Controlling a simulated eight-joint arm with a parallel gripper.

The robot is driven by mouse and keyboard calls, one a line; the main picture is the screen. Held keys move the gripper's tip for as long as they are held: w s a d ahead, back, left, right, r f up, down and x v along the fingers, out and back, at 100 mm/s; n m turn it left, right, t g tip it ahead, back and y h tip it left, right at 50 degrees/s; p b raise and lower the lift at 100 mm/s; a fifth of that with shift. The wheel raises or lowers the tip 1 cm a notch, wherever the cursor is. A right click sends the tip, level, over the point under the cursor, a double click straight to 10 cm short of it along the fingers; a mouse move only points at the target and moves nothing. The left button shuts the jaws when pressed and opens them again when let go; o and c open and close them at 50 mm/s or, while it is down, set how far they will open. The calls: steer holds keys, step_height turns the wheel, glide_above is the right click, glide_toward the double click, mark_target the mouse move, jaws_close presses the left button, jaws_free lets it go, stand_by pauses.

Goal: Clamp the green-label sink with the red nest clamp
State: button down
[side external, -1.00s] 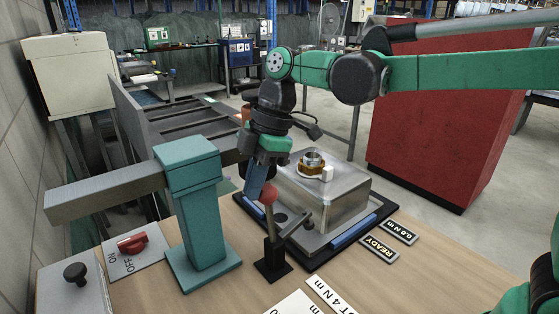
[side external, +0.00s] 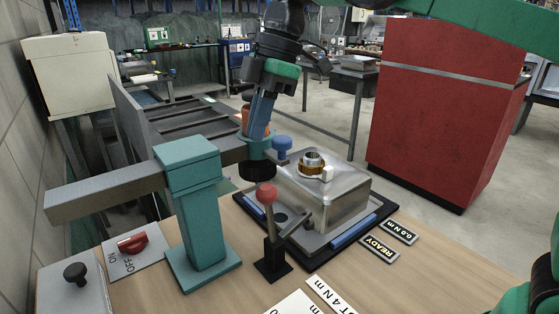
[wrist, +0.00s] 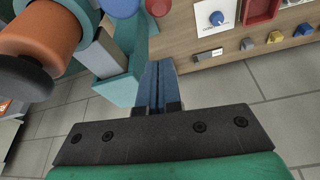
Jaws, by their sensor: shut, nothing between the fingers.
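The red nest clamp is a lever with a red ball knob (side external: 267,195) on a black base at the nest's front left corner. Its lever stands upright, and a short grey arm reaches toward the metal block; I cannot tell if it touches. The silver block (side external: 345,207), apparently the sink, sits in a black nest (side external: 319,264) with blue strips. No green label shows on it. My gripper (side external: 257,138) is shut and empty, above and behind the red knob, apart from it. In the wrist view its blue fingers (wrist: 156,85) are together, and the red knob (wrist: 158,7) shows beyond them.
A teal post (side external: 200,205) with a grey beam stands left of the nest. A copper ring (side external: 312,165) lies on the block.

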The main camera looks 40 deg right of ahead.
mark_target(261, 200)
steer(key=s+a+f+n+h, duration=0.2)
steer(key=a+n+h, duration=0.2)
steer(key=a+h, duration=0.5)
steer(key=d+x, duration=0.1)
steer(key=x, duration=0.9)
steer(key=shift+d+r+y, duration=0.2)
steer(key=shift+r+y, duration=0.15)
steer(key=shift+y, duration=0.05)
steer(key=shift+d+r+y, duration=0.15)
steer(key=shift+d+y, duration=0.3)
steer(key=shift+y, duration=0.15)
steer(key=shift+d+r+y, duration=0.15)
steer(key=shift+d+y, duration=0.35)
steer(key=shift+y, duration=0.1)
steer(key=shift+d+r, duration=0.2)
steer(key=shift+d, duration=1.5)
